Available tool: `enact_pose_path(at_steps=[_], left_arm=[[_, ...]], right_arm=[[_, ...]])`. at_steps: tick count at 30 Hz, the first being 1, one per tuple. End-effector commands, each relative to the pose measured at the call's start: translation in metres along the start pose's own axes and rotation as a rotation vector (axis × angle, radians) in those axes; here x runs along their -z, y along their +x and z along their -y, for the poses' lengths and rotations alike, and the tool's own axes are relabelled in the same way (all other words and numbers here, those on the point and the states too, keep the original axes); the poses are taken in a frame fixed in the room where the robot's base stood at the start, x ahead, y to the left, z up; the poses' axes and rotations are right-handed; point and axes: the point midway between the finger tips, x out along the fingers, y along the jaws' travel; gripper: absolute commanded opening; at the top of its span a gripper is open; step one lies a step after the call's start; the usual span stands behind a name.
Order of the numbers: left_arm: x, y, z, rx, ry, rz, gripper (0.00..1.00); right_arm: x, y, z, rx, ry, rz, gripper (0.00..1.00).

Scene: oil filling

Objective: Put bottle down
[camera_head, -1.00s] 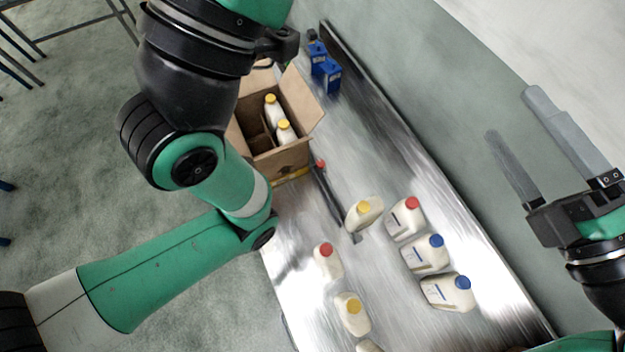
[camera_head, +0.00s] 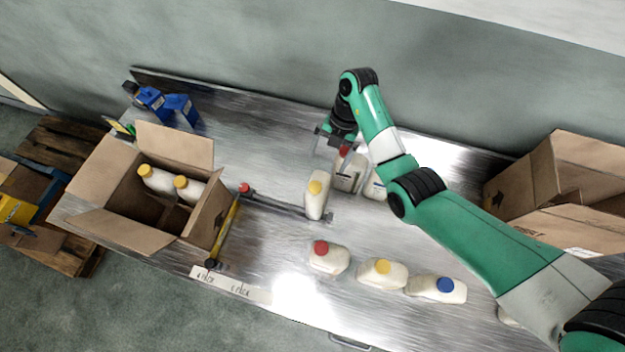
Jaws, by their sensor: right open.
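My right gripper (camera_head: 333,146) is open, with its fingers by a white bottle with a red cap (camera_head: 347,175) in the back row on the metal table. I cannot tell whether they touch it. A yellow-capped bottle (camera_head: 316,202) stands just left of it, and another white bottle (camera_head: 374,189) is partly hidden behind my arm. In front stand a red-capped bottle (camera_head: 328,260), a yellow-capped bottle (camera_head: 382,276) and a blue-capped bottle (camera_head: 436,291). Two yellow-capped bottles (camera_head: 160,181) are in the open cardboard box (camera_head: 110,188). My left gripper is out of view.
A dark bar with a red end (camera_head: 277,202) lies between the box and the bottles. Blue containers (camera_head: 180,108) stand at the back left. Another cardboard box (camera_head: 565,185) is at the right. The metal table (camera_head: 255,150) is bare at the back middle.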

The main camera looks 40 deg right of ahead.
Motion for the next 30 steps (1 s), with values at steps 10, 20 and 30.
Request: enact_pose_path(at_steps=[10,20,30], left_arm=[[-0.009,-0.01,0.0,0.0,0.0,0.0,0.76],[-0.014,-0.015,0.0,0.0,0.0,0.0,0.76],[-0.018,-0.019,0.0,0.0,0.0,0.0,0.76]], right_arm=[[0.001,0.057,0.0,0.001,-0.002,-0.001,1.0],[0.001,0.088,0.004,0.003,-0.003,-0.003,1.0],[0.001,0.11,0.004,-0.001,-0.003,0.0,1.0]])
